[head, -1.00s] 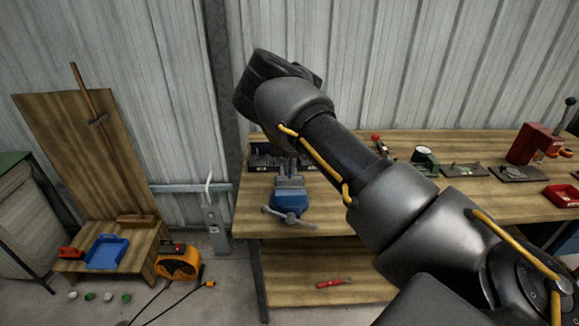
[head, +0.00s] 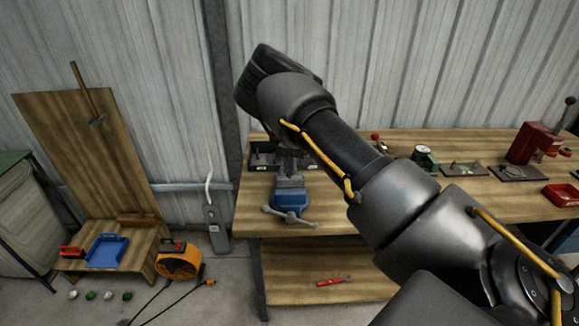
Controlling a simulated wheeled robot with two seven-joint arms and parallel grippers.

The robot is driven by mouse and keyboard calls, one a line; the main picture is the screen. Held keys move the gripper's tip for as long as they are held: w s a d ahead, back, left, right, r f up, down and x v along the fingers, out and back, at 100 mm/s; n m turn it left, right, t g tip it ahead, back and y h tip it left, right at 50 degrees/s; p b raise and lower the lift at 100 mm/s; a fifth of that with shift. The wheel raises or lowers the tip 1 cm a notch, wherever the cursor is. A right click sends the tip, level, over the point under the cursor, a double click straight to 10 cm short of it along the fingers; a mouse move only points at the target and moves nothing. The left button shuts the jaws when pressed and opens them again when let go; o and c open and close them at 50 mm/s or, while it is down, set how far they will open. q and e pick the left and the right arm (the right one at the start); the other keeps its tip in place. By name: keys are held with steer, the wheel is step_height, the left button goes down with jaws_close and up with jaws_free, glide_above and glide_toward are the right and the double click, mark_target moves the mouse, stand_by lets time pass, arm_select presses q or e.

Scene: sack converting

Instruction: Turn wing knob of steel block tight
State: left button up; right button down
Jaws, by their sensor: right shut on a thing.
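A grey steel block (head: 290,168) shows at the top of the vise jaws, partly covered by my right arm. My right arm reaches in from the right, and its dark wrist hangs above the vise. My right gripper (head: 287,151) is mostly hidden behind the wrist and forearm, just over the block. It is shut at the place of the wing knob, which I cannot make out clearly. My left gripper is not in view.
A dark bin (head: 262,156) stands behind the vise. A green-rimmed gauge (head: 424,157), a red press (head: 528,143) and a red tray (head: 562,195) stand to the right on the bench. A red-handled tool (head: 333,282) lies on the lower shelf.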

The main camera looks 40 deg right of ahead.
stand_by(0.4)
steer(key=c, duration=1.5)
jaws_free()
steer(key=shift+c, duration=0.2)
steer(key=shift+r, duration=0.3)
step_height(320, 180, up, 10)
steer(key=b, duration=0.2)
steer(key=shift+r+b, duration=0.15)
steer(key=shift+b, duration=0.2)
